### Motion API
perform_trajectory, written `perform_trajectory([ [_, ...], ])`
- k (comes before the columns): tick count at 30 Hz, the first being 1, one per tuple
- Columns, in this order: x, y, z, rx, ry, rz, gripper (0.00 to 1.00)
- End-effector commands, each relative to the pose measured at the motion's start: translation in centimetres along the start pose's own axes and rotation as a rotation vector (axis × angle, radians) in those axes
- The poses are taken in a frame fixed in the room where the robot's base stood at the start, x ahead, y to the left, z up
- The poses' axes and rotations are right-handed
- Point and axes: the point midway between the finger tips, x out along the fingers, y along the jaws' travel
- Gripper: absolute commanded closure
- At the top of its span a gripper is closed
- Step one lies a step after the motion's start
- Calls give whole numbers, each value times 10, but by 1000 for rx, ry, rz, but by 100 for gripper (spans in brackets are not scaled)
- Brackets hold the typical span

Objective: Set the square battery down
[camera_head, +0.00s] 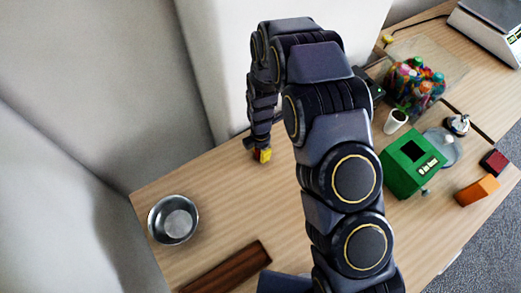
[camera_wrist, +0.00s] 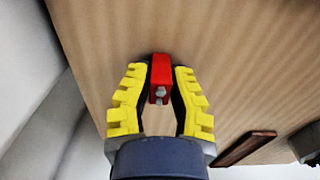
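The square battery is a small red block with two metal terminals (camera_wrist: 160,78). In the wrist view it sits between the yellow fingertips of my gripper (camera_wrist: 161,72), whose dark inner pads press on its two sides. In the head view my gripper (camera_head: 263,156) is a small yellow patch low over the table's back part, left of my arm. The battery is too small there to make out clearly. I cannot tell whether its lower end touches the table.
The wooden table (camera_head: 215,190) is clear around my gripper. A metal bowl (camera_head: 156,229) stands at the left, and a dark brown board (camera_head: 225,268) lies at the front. Right of my arm are a green box (camera_head: 401,177), a white cup (camera_head: 395,121) and an orange block (camera_head: 477,191).

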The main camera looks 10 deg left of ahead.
Motion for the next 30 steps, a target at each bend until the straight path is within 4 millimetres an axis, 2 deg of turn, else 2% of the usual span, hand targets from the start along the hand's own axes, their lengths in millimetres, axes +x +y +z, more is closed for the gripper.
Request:
perform_trajectory([
  [10, -1, 0, 0, 0, 0, 0, 66],
  [14, -8, 0, 0, 1, 0, 1, 66],
  [17, -22, 0, 0, 0, 0, 0, 66],
  [24, -73, 1, 0, 0, 0, 5, 66],
  [30, -108, 1, 0, 0, -1, 4, 66],
])
